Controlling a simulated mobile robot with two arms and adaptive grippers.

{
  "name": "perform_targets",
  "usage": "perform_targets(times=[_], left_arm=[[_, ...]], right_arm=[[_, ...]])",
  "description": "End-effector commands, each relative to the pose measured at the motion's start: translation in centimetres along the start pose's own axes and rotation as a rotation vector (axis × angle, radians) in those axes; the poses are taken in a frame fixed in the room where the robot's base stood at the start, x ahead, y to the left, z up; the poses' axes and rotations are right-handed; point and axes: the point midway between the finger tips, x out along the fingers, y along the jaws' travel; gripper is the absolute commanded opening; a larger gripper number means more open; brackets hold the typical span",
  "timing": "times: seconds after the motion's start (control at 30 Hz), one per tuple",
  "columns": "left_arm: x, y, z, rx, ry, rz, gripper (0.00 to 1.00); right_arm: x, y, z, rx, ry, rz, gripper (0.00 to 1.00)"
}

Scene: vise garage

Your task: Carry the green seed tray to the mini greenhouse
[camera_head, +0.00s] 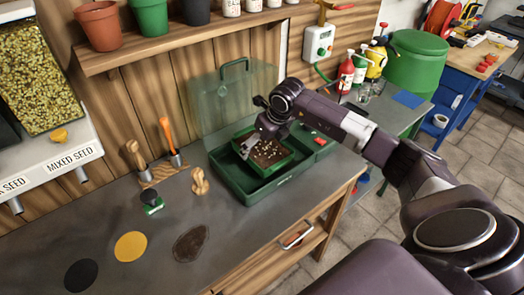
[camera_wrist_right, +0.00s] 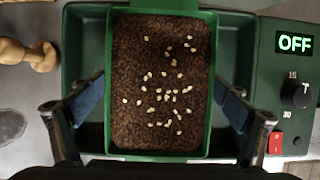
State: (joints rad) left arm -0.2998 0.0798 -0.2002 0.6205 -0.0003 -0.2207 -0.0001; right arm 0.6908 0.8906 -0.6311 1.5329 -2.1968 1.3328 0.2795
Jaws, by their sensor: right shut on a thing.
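The green seed tray (camera_head: 281,158) holds dark soil with several pale seeds on it. It is within the walls of the green base of the mini greenhouse (camera_head: 246,194); I cannot tell whether it rests on the floor of the base. The greenhouse's clear lid (camera_head: 232,95) stands open behind. My right gripper (camera_head: 259,143) is shut on the seed tray from above. In the right wrist view the blue-padded fingers sit on either side of the tray (camera_wrist_right: 211,70). My left gripper is not in view.
In the right wrist view the control panel (camera_wrist_right: 292,85) reads OFF, with a knob and a red switch. A wooden stamp-like tool (camera_head: 199,182) stands left of the greenhouse. Pots line a shelf (camera_head: 180,48) above. The workbench front (camera_head: 240,235) is mostly clear.

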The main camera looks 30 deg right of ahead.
Motion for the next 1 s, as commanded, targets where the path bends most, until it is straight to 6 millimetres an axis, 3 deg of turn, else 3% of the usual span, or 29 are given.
perform_targets(times=[0.2,0.5,0.53,0.6,1.0], left_arm=[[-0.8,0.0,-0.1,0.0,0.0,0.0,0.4],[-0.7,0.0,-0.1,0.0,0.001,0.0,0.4],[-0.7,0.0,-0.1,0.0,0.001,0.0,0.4],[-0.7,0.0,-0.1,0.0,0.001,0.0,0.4],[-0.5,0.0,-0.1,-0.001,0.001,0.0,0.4]], right_arm=[[2.5,0.0,-1.0,0.001,0.0,0.001,0.49],[2.8,0.0,-1.1,0.0,-0.002,0.0,0.49],[3.0,0.0,-1.3,0.0,0.002,0.0,0.94],[2.9,0.0,-1.3,0.0,0.002,0.0,1.0],[2.2,-0.1,-1.2,-0.001,0.001,-0.001,1.0]])
